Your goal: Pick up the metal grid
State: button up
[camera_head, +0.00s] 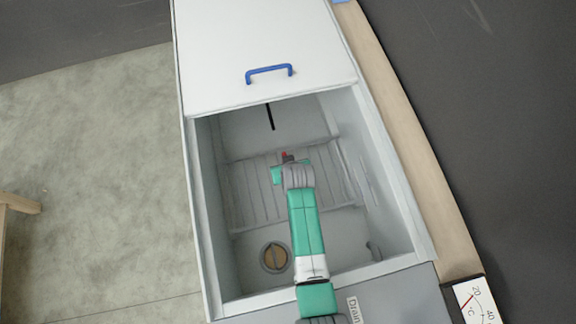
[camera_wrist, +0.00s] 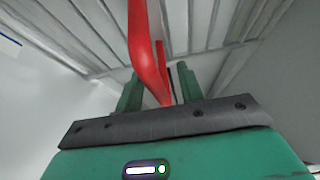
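The metal grid appears to be the grey slatted panel (camera_head: 255,190) inside the open white basin in the head view. Its pale slats (camera_wrist: 85,30) also cross the top of the wrist view. My gripper (camera_head: 285,165) is inside the basin, over the grid. In the wrist view the two green fingers of my gripper (camera_wrist: 160,85) stand apart. A curved red bar (camera_wrist: 146,55) runs down between them, and its red tip (camera_head: 284,155) shows in the head view. I cannot tell whether the fingers press on the bar. My arm hides part of the grid.
White basin walls (camera_head: 207,215) surround my gripper. A white lid (camera_head: 265,50) with a blue handle (camera_head: 269,71) covers the far end. A round brown drain-like disc (camera_head: 274,257) is at the near left. A wooden strip (camera_head: 410,130) and a gauge (camera_head: 478,303) are at the right.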

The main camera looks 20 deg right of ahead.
jog(key=shift+f, duration=0.3)
dwell(0.5)
grip_shut()
dwell(1.5)
